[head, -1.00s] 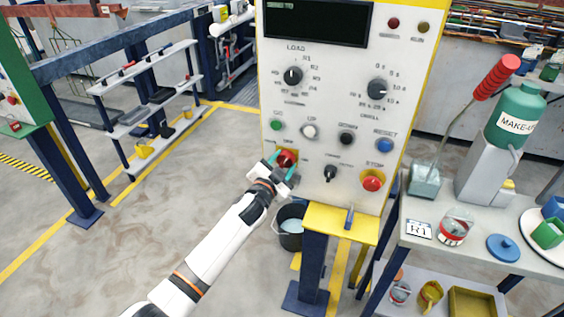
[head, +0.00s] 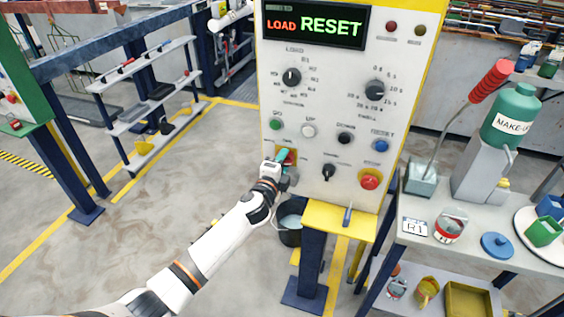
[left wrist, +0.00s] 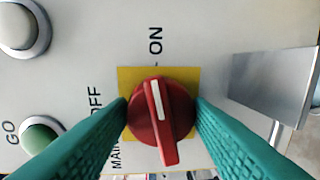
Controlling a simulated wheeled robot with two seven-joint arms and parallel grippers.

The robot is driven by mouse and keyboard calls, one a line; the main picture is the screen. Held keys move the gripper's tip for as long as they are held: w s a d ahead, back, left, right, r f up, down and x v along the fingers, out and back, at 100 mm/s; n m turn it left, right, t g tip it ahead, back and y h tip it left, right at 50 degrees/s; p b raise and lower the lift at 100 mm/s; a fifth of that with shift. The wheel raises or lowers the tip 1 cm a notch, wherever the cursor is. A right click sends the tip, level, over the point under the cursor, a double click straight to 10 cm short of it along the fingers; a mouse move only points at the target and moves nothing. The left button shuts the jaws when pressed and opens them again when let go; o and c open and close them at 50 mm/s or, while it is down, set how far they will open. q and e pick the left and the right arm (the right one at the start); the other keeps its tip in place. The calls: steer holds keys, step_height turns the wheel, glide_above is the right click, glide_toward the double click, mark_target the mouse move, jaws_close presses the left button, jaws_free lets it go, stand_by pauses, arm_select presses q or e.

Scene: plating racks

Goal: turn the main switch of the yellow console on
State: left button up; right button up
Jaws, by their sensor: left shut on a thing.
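The yellow-edged console (head: 330,150) stands ahead in the head view, its display (head: 315,27) lit with "LOAD RESET". The main switch is a red knob (left wrist: 161,120) on a yellow plate (left wrist: 187,76) in the left wrist view. Its white line points toward the ON mark (left wrist: 156,40), away from the partly hidden OFF mark (left wrist: 96,99). My left gripper (head: 283,160) is shut on the knob, its teal fingers at both sides, also in the left wrist view (left wrist: 161,115). In the head view the fingers hide most of the knob. My right gripper is not in view.
Near the switch are the green GO button (head: 276,124), a small black selector (head: 328,172) and the red STOP button (head: 370,181). A grey metal piece (left wrist: 272,85) sticks out beside the knob. A bucket (head: 290,222) stands below; a bench (head: 460,262) is at right.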

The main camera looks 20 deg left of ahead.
arm_select(q)
steer(key=shift+f+m, duration=0.1)
steer(key=shift+m, duration=1)
steer(key=o, duration=1)
steer(key=s, duration=0.8)
steer(key=s+r, duration=0.1)
steer(key=s, duration=0.3)
steer(key=shift+a+b, duration=0.2)
steer(key=shift+b, duration=0.1)
